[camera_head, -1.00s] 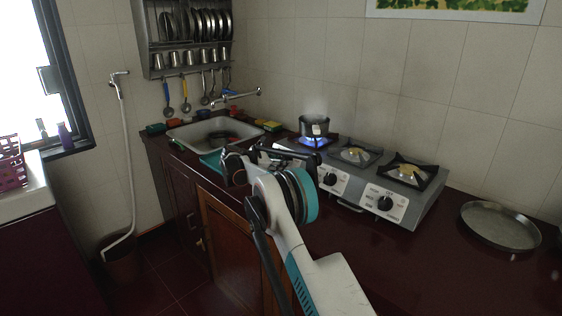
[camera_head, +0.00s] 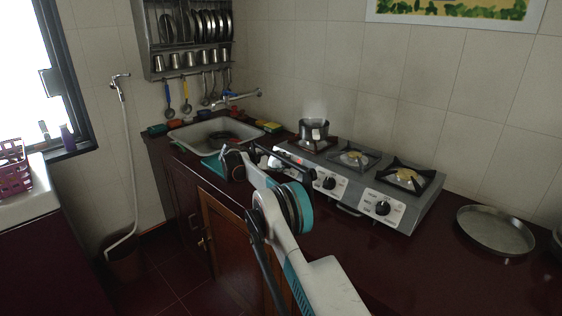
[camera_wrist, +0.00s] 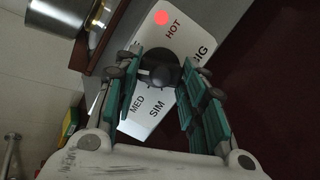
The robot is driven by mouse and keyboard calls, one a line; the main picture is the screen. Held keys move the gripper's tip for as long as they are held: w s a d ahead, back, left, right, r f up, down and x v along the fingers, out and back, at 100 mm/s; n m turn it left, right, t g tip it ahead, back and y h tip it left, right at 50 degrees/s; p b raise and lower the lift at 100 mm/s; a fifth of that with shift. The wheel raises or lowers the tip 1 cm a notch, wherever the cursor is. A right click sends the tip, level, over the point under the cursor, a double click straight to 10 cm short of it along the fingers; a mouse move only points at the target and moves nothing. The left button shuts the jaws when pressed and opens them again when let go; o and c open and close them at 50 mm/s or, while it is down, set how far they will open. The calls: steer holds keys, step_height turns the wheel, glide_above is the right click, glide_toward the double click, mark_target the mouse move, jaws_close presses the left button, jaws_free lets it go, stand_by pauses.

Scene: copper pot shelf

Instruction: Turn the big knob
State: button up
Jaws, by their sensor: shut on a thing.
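In the wrist view a round black knob (camera_wrist: 158,74) sits on a white label plate with the words HOT, MED and SIM; a red spot shows beside HOT. My gripper (camera_wrist: 164,78) has its teal-padded fingers on both sides of this knob and is shut on it. In the head view this knob is hidden behind my arm at the left end of the grey stove (camera_head: 425,215). A red light (camera_head: 275,162) shows at that end. No flame is visible under the steaming pot (camera_head: 313,131).
Two other black knobs, the middle one (camera_head: 329,183) and the right one (camera_head: 383,208), are on the stove front. A round metal tray (camera_head: 495,231) lies on the counter to the right. The sink (camera_head: 190,134) is at the left.

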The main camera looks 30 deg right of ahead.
steer(key=shift+m+y+p, duration=0.3)
steer(key=shift+m+p, duration=0.4)
steer(key=shift+m, duration=1.4)
steer(key=o, duration=1.1)
steer(key=shift+c, duration=0.2)
steer(key=v, duration=1.2)
steer(key=shift+w+r, duration=0.15)
steer(key=shift+r, duration=0.1)
